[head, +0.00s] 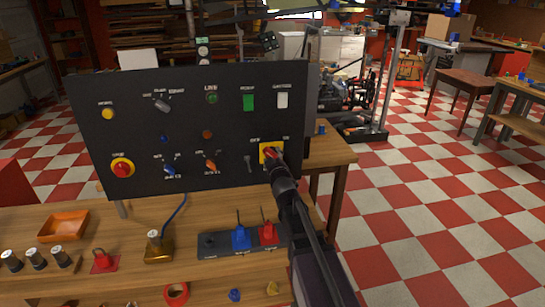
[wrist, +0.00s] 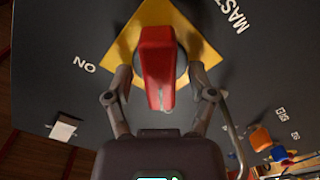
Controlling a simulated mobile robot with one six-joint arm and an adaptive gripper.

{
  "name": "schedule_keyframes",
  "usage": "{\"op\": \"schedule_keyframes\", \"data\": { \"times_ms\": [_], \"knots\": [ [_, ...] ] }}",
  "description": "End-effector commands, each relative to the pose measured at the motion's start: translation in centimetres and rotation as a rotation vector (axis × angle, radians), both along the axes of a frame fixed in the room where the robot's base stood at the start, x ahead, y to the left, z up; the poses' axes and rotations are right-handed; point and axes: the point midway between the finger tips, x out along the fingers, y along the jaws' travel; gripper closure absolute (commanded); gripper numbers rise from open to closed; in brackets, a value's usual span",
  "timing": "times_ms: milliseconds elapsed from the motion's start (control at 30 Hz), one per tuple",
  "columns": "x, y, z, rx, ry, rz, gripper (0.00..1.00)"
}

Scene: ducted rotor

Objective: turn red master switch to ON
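The red master switch handle (wrist: 158,68) stands on a yellow plate (wrist: 122,46) on the dark control panel in the wrist view. The handle runs nearly straight up and down there, with the ON label to its left. My gripper (wrist: 160,86) is open, with one finger on each side of the handle and visible gaps between. In the head view, my gripper (head: 277,162) is at the yellow plate (head: 264,147) at the panel's lower right and hides most of the handle. OFF and ON labels show above the plate.
The panel (head: 225,135) also carries an emergency stop button (head: 122,168), smaller knobs, lamps and a green switch (head: 249,101). On the wooden bench below are an orange tray (head: 63,226), a blue piece (head: 241,237) and a red piece (head: 268,233).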

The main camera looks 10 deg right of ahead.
Motion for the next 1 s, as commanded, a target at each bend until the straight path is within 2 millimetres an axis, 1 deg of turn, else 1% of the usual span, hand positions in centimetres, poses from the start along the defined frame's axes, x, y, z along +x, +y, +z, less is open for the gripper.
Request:
{"op": "schedule_keyframes", "data": {
  "times_ms": [33, 67, 100, 167, 200, 233, 667, 867, 1000],
  "knots": [
    [0.0, 0.01, 0.0, 0.001, 0.0, 0.0, 0.4],
    [0.0, 0.01, 0.0, 0.001, 0.0, 0.0, 0.49],
    [0.0, 0.03, 0.0, 0.001, 0.0, 0.0, 0.61],
    [0.0, 0.03, 0.0, 0.0, 0.0, 0.0, 0.79],
    [0.0, 0.03, 0.0, 0.0, 0.0, 0.0, 0.91],
    [0.01, 0.04, -0.01, 0.0, 0.0, 0.0, 1.0],
    [0.02, 0.07, 0.01, 0.032, -0.001, 0.001, 1.0],
    [0.03, 0.08, 0.04, 0.114, -0.001, 0.001, 1.0],
    [0.03, 0.06, 0.05, 0.206, -0.001, 0.001, 1.0]
  ]
}}
